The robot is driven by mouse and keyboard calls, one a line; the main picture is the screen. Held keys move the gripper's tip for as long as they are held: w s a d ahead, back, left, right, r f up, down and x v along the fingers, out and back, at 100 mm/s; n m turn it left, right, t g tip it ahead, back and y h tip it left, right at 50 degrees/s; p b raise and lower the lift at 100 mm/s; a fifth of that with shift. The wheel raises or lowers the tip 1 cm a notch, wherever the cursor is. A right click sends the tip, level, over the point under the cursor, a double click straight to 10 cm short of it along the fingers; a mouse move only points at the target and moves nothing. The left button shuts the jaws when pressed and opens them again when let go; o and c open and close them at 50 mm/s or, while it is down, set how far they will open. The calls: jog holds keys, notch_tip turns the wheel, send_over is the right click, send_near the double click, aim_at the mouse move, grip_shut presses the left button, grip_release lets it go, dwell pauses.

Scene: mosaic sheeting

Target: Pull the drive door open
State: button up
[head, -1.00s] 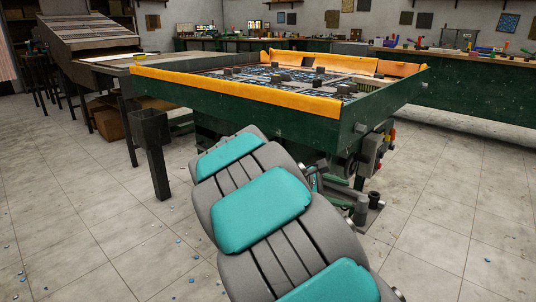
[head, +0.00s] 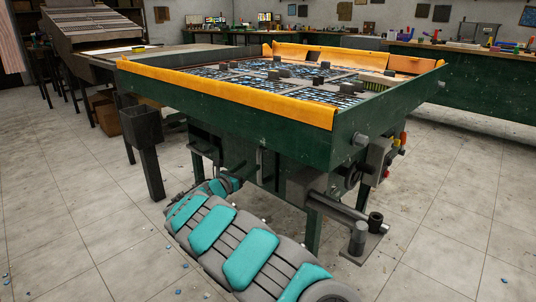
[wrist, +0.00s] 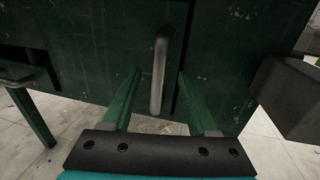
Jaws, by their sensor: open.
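The drive door (wrist: 95,55) is a dark green scuffed panel under the table. It looks shut, with a dark vertical seam just right of its handle. The handle (wrist: 158,75) is a grey upright metal bar, and it also shows in the head view (head: 262,160). My gripper (wrist: 156,88) is open, its two green fingers on either side of the handle in the wrist view, with gaps to both sides. I cannot tell how far the tips reach along the handle's depth. In the head view my gripper (head: 240,172) is small and partly hidden by my arm.
The green table (head: 225,108) with an orange rim carries mosaic sheets and dark blocks. A grey bracket with posts (head: 358,240) and a control box (head: 380,160) stick out at right. A dark bin on a post (head: 143,128) stands at left.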

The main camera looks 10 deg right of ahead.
aim_at(258, 159)
jog(key=shift+x, duration=3.9)
jog(key=shift+c, duration=0.3)
grip_shut()
